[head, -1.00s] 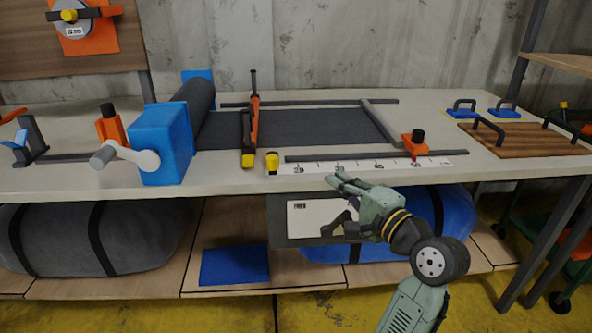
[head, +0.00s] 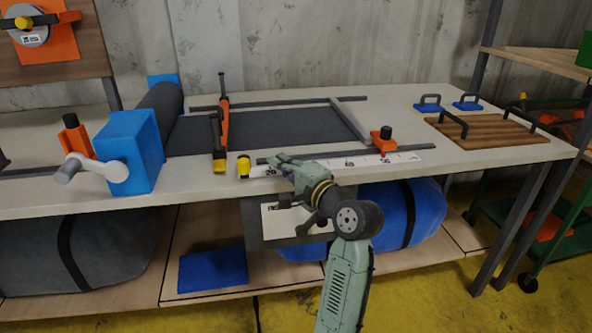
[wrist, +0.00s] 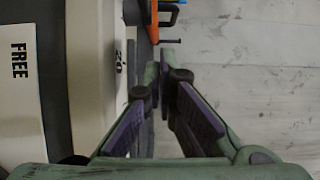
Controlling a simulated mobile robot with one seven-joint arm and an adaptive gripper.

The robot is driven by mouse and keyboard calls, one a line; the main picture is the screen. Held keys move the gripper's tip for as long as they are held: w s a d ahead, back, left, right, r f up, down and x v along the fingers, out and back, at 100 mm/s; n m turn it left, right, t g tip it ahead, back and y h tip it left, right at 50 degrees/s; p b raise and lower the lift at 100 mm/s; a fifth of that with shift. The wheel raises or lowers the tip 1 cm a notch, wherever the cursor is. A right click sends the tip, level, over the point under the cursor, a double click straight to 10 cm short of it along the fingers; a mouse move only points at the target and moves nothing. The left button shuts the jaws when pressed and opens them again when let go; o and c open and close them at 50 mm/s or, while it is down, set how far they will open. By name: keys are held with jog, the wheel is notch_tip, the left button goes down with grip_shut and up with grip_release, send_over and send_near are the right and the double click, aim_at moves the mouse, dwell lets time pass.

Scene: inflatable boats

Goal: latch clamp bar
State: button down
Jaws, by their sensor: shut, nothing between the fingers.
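The clamp bar (head: 224,110), orange and black, stands across the dark sheet (head: 270,132) on the bench, with a yellow end near the front. A short yellow knob (head: 243,167) stands just right of that end. My gripper (head: 279,161) is at the bench's front edge, right of the knob, apart from the bar. In the wrist view my gripper (wrist: 168,52) has its fingers together, empty. An orange part (wrist: 172,3), probably of the clamp bar, shows beyond the fingertips. I cannot tell whether the bar is latched.
A white ruler strip (head: 400,158) and an orange block with a black knob (head: 382,140) lie to the right. A blue crank box (head: 130,150) stands left. A panel marked FREE (wrist: 20,62) hangs below the bench edge. Bags (head: 385,215) fill the lower shelf.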

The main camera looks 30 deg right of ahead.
aim_at(244, 161)
jog(key=shift+a, duration=1.75)
